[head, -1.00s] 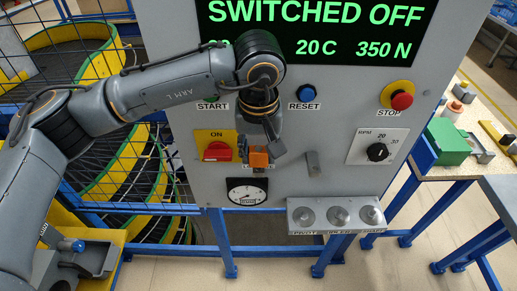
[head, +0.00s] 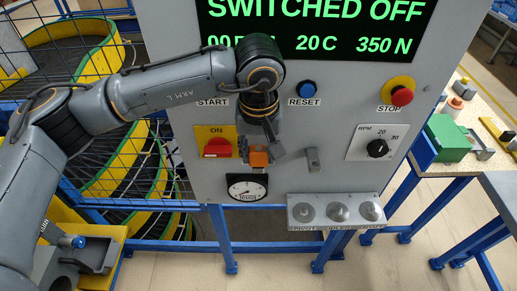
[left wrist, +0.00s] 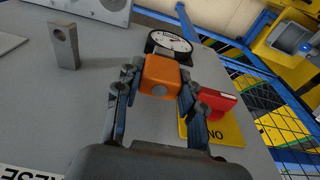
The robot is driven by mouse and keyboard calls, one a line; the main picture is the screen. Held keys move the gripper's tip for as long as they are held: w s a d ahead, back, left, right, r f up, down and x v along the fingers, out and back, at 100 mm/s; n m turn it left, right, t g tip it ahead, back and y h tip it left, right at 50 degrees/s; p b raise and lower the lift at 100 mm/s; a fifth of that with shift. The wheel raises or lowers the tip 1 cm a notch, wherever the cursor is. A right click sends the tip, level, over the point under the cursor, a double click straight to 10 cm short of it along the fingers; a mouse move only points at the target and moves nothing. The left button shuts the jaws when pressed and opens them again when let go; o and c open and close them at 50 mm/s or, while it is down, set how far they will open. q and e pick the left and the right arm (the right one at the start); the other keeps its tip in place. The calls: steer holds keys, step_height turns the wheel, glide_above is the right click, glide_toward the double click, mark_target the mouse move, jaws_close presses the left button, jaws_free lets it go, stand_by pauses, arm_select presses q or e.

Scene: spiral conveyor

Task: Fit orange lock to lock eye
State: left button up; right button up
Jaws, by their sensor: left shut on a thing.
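The orange lock (head: 259,158) is a small orange block held in front of the grey panel, just above the dial gauge in the picture. My left gripper (head: 260,155) is shut on it; the left wrist view shows the lock (left wrist: 160,75) between the two fingers (left wrist: 158,88). The lock eye (head: 313,159) is a grey tab on the panel to the right of the lock. In the left wrist view the lock eye (left wrist: 64,46) stands out from the panel at upper left, with a hole near its tip. The lock and the eye are apart. My right gripper is not in view.
The red switch (head: 217,148) on its yellow plate is close left of the gripper. The dial gauge (head: 247,188) is below. A grey tray (head: 335,198) juts out at lower right. RPM knob (head: 377,148) and stop button (head: 402,97) are farther right. The display reads SWITCHED OFF.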

arm_select(q)
steer(key=shift+f, duration=0.2)
steer(key=o, duration=1)
steer(key=shift+o, duration=0.2)
step_height(320, 180, up, 12)
steer(key=s, duration=0.1)
steer(key=shift+s, duration=0.25)
